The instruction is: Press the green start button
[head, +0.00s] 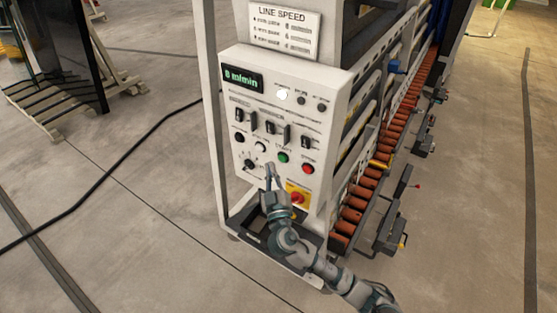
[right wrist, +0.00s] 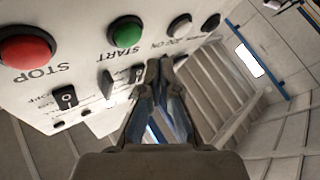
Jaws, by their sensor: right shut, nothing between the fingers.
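The green start button (head: 283,157) is on the white control panel (head: 247,86), between a white button (head: 260,146) and the red stop button (head: 308,169). My right gripper (head: 270,168) is shut and empty, its tips in front of the panel, just below and left of the green button in the head view. In the right wrist view the green button (right wrist: 124,32) shows above and left of the shut fingertips (right wrist: 164,66), with a visible gap. I cannot tell if the fingertips touch the panel. My left gripper is not in view.
A red emergency knob on a yellow plate (head: 303,190) sits low on the panel, close to my right gripper. Black switches (head: 268,127) and a display (head: 242,79) are above. A roller conveyor (head: 385,150) runs back on the right. A black cable (head: 110,170) crosses the floor.

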